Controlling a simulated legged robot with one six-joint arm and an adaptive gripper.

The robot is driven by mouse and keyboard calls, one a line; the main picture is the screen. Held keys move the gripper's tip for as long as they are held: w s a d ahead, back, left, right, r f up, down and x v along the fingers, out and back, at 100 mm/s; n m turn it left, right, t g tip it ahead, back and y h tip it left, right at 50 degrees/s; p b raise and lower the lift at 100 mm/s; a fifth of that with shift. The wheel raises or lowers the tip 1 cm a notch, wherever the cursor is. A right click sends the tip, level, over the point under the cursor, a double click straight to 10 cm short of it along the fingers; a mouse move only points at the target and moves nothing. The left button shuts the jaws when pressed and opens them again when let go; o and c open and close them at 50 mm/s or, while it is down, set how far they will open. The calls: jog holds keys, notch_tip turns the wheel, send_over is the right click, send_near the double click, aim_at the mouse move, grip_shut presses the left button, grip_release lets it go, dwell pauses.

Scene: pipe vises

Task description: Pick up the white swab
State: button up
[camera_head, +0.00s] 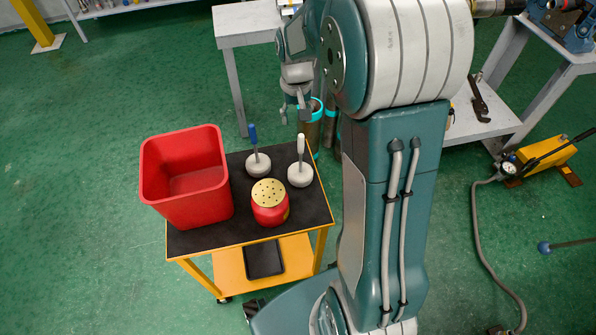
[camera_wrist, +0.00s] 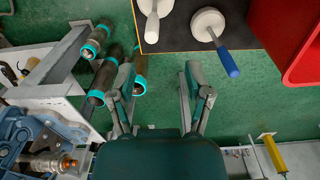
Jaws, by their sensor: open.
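The white swab (camera_head: 300,174) stands on the black top of a small cart (camera_head: 215,237), its round pale head down and its white handle up. In the wrist view the white swab (camera_wrist: 152,20) is at the top edge, partly cut off. A similar swab with a blue handle (camera_head: 257,163) stands to its left; it also shows in the wrist view (camera_wrist: 215,40). My gripper (camera_head: 295,112) is open and empty, behind and above the white swab, apart from it. In the wrist view my gripper's fingers (camera_wrist: 158,85) are spread over green floor beyond the cart's edge.
A red bin (camera_head: 187,180) and a red pot with a perforated yellow lid (camera_head: 269,203) share the cart top. Pipes with teal ends (camera_head: 313,125) stand near a grey table (camera_head: 245,22). My arm blocks the view to the right of the cart.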

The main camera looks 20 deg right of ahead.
aim_at(301, 143)
jog(key=f, duration=0.2)
jog(key=d+f, duration=0.1)
jog(key=f, duration=0.2)
jog(key=shift+s+d+f, duration=0.1)
jog(key=shift+d+f, duration=0.2)
jog(key=shift+d, duration=0.1)
jog(key=f, duration=0.2)
jog(key=a+f, duration=0.1)
jog(key=f, duration=0.1)
jog(key=shift+a+f, duration=0.15)
jog(key=shift+f, duration=0.2)
jog(key=shift+d, duration=0.35)
jog(key=c, duration=0.4)
grip_shut()
